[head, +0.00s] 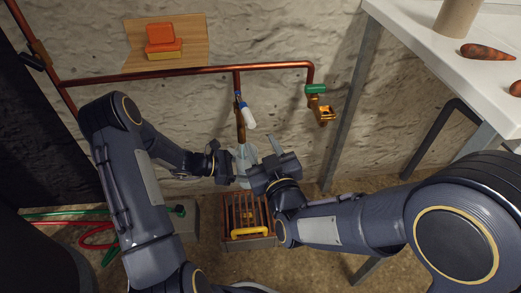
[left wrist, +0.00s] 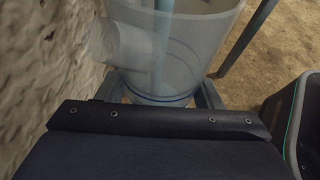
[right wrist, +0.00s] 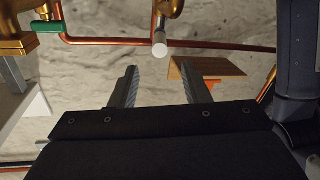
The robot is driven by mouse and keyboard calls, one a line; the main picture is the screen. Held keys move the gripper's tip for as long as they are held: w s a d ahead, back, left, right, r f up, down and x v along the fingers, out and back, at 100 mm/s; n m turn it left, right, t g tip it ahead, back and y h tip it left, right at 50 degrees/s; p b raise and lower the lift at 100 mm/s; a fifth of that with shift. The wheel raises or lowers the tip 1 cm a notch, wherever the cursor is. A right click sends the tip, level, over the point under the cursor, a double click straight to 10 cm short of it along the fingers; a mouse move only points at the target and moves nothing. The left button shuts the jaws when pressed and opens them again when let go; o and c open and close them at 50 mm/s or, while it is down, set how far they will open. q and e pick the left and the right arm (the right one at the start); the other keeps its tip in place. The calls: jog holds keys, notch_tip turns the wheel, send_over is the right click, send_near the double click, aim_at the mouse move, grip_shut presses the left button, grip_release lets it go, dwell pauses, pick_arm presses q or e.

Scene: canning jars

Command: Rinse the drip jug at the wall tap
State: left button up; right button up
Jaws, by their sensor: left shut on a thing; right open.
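My left gripper (head: 226,164) is shut on the clear drip jug (head: 242,158), in front of the wall. The jug fills the top of the left wrist view (left wrist: 180,40), wide rim up, with a pale bluish vertical streak inside; I cannot tell if it is running water. A wall tap (head: 247,118) with a blue and white end hangs from the copper pipe above the jug; its pale nozzle shows in the right wrist view (right wrist: 160,46). My right gripper (head: 274,150) is open and empty, just right of the jug and below this tap; it partly hides the jug.
Another brass tap (head: 322,110) with a green handle is at the right. A slatted crate (head: 262,243) with a yellow bar stands below the jug. A board with sponges (head: 138,48) hangs at upper left. A white table (head: 420,20) is at upper right; hoses (head: 90,237) lie left.

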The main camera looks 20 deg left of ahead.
aim_at(245, 112)
jog(key=c, duration=0.4)
jog(key=shift+w+d+r+m+y, duration=0.15)
jog(key=shift+w+m, duration=0.15)
jog(key=shift+m, duration=0.2)
jog(key=shift+w+d+m+y, duration=0.15)
jog(key=shift+w+m, duration=0.1)
jog(key=shift+m, duration=0.25)
jog(key=c, duration=0.5)
jog(key=w+d+m+g, duration=0.1)
jog(key=m, duration=0.2)
jog(key=w+d+r+m+g+y, duration=0.1)
jog(key=w+d+m, duration=0.1)
jog(key=m, duration=0.2)
jog(key=w+d+m+g, duration=0.1)
jog(key=d+m, duration=0.1)
jog(key=m, duration=0.2)
jog(key=shift+w+d+r+y, duration=0.1)
jog(key=shift+w+r+y, duration=0.2)
jog(key=shift+w, duration=0.1)
grip_shut()
jog(key=w+a+f+m, duration=0.1)
jog(key=w+a+m, duration=0.1)
jog(key=a, duration=0.8)
jog(key=shift+w+f+g, duration=0.15)
jog(key=shift+w+g, duration=0.25)
jog(key=shift+w, duration=0.3)
